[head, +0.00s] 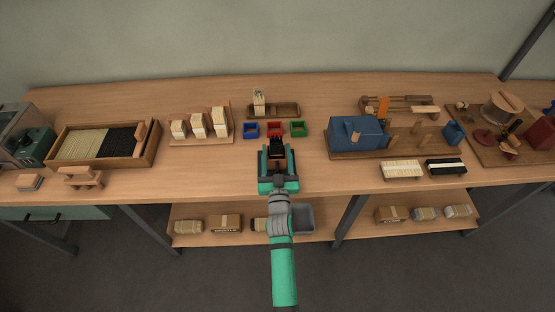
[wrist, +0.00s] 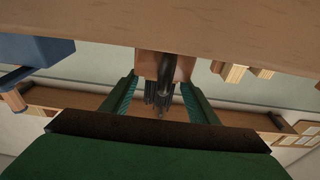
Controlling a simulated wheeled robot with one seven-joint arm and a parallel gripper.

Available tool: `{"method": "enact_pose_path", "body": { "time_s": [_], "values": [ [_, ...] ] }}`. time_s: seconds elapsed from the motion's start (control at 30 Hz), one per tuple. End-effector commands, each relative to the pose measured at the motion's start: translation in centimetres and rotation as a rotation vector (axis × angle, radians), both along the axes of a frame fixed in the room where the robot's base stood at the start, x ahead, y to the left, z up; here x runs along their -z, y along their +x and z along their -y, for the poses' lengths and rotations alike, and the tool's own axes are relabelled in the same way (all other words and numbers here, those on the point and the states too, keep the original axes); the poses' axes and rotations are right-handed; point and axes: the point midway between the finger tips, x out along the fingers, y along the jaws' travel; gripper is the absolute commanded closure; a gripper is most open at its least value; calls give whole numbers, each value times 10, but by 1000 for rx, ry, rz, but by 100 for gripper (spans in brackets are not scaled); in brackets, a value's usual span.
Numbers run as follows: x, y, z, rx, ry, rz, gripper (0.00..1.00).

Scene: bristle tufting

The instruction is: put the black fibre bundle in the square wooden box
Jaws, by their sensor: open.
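My gripper (head: 277,153) is open over the front middle of the table. In the wrist view its two green fingers (wrist: 160,84) stand either side of the black fibre bundle (wrist: 157,97), with a gap on each side. The bundle's dark strands stick out of a small square wooden box (wrist: 148,62). In the head view the dark bundle (head: 277,142) shows just beyond the gripper, which mostly hides the box. How deep the bundle sits in the box cannot be seen.
Blue (head: 251,130), red (head: 275,128) and green (head: 299,129) bins stand just behind. A tray (head: 151,156) of pale and black fibres is at the left. A blue machine (head: 357,132) stands at the right. Table space left and right of the gripper is clear.

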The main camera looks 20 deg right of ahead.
Motion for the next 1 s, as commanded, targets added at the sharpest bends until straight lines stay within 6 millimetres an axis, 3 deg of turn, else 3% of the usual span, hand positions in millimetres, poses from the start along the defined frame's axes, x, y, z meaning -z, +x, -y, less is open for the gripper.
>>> {"method": "enact_pose_path", "body": {
  "time_s": [0.47, 1.0],
  "values": [
    [-13, -1, 2, 3, -1, 1, 46],
    [-10, -17, 2, 8, -6, -1, 46]
  ]
}}
